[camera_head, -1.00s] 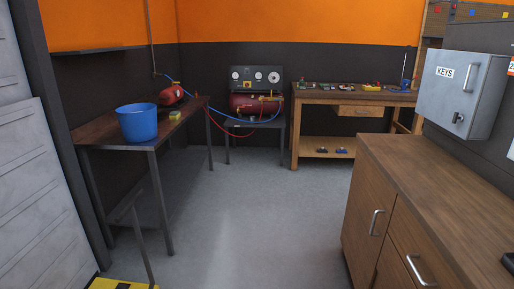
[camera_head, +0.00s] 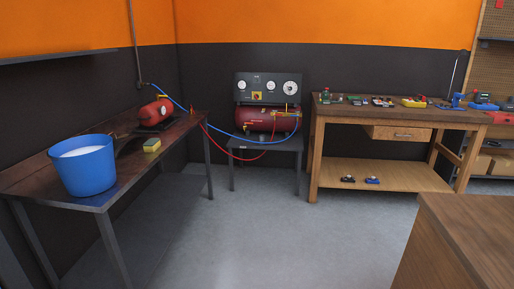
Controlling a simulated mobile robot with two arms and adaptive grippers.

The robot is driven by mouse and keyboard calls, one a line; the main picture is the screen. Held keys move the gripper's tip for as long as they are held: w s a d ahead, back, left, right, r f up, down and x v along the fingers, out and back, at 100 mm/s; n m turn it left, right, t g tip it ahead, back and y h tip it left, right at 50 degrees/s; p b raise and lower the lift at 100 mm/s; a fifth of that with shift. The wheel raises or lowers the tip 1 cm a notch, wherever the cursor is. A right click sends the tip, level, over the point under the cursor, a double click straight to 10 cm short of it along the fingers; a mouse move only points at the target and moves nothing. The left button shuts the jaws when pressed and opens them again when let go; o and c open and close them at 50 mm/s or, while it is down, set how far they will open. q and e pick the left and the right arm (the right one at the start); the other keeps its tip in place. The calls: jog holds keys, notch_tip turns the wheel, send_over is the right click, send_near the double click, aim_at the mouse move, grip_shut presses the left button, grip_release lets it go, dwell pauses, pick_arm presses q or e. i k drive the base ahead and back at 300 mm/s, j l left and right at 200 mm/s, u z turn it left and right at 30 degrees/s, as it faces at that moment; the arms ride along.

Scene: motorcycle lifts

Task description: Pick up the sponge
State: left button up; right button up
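The sponge (camera_head: 152,145) is a small yellow block with a darker top. It lies on the dark wooden table (camera_head: 125,180) at the left, close to the table's right edge. A blue bucket (camera_head: 84,170) with something whitish inside stands on the same table, nearer to me and left of the sponge. A small red tank-like machine (camera_head: 156,112) sits behind the sponge. Neither of my grippers shows in the head view.
A red compressor (camera_head: 268,121) with a gauge panel stands on a small table at the back. Blue and red hoses hang near it. A wooden workbench (camera_head: 390,170) stands at the back right, a brown cabinet (camera_head: 460,235) at the front right. The grey floor between is clear.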

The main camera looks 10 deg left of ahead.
aim_at(152, 145)
jog(key=i+u, duration=0.25)
jog(key=i, duration=0.2)
jog(key=i+u, duration=0.25)
jog(key=i, duration=0.2)
jog(key=i+l+u, duration=0.25)
jog(key=i, duration=0.2)
jog(key=i+l+u, duration=0.25)
jog(key=i, duration=0.2)
jog(key=j, duration=0.1)
